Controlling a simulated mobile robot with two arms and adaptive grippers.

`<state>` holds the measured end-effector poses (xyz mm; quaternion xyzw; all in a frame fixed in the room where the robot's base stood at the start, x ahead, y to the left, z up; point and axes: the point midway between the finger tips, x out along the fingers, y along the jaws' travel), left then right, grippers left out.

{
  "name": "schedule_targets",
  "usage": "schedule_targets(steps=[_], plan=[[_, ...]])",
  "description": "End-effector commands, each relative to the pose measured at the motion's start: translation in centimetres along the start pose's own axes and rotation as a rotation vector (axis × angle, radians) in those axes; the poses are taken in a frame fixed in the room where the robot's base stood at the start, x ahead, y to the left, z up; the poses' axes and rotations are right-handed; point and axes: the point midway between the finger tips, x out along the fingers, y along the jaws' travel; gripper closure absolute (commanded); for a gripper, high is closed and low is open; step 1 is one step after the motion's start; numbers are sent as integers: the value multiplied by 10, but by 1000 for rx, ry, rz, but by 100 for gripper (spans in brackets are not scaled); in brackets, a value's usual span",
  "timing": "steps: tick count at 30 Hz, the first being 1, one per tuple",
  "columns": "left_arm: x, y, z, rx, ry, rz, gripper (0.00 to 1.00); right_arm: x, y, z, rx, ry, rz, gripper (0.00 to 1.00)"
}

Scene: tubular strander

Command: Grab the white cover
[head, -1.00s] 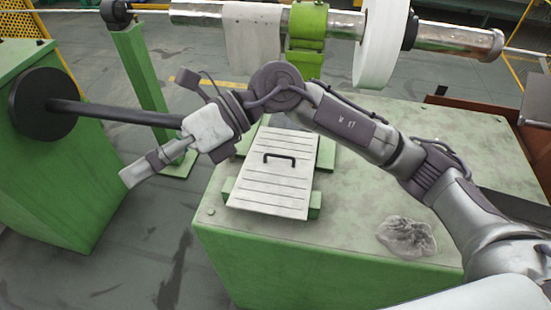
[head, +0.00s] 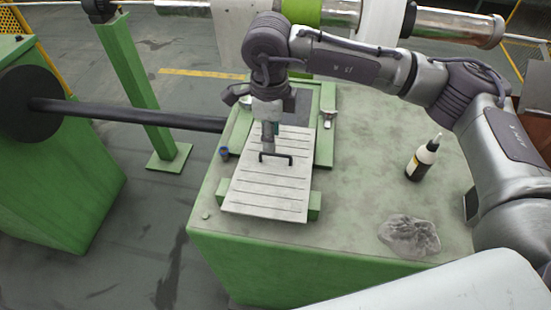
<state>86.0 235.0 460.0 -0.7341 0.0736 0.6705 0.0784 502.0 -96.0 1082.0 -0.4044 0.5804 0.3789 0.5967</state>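The white cover (head: 262,190) is a flat, slatted panel with a black bar handle (head: 289,162). It lies on the green bench top between green side rails. My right gripper (head: 268,149) points down at the handle from above, at its left part. The fingers show nearly edge-on, so I cannot tell whether they are open, shut or touching the handle. My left gripper is not in view.
On the green bench (head: 345,195) stand a black bottle with a white tip (head: 423,158) and a crumpled clear or grey piece (head: 409,236). A small blue-rimmed item (head: 224,153) is left of the cover. A dark horizontal bar (head: 130,115) reaches toward the bench's left side.

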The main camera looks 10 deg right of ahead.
Motion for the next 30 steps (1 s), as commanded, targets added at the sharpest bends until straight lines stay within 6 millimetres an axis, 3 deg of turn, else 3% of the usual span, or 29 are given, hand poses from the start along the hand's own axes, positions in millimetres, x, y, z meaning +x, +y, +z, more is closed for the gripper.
schedule_targets(steps=[5,9,15,22,29,30], plan=[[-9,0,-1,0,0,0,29,10,1,0,0,1,3,62],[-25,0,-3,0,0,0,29,30,2,-1,1,3,6,62],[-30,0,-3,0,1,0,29,54,1,0,0,0,2,62],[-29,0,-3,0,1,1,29,58,1,0,-1,-1,1,62],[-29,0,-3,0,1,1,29,57,1,0,-1,-1,1,99],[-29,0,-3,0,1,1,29,57,1,0,0,-1,1,100]])
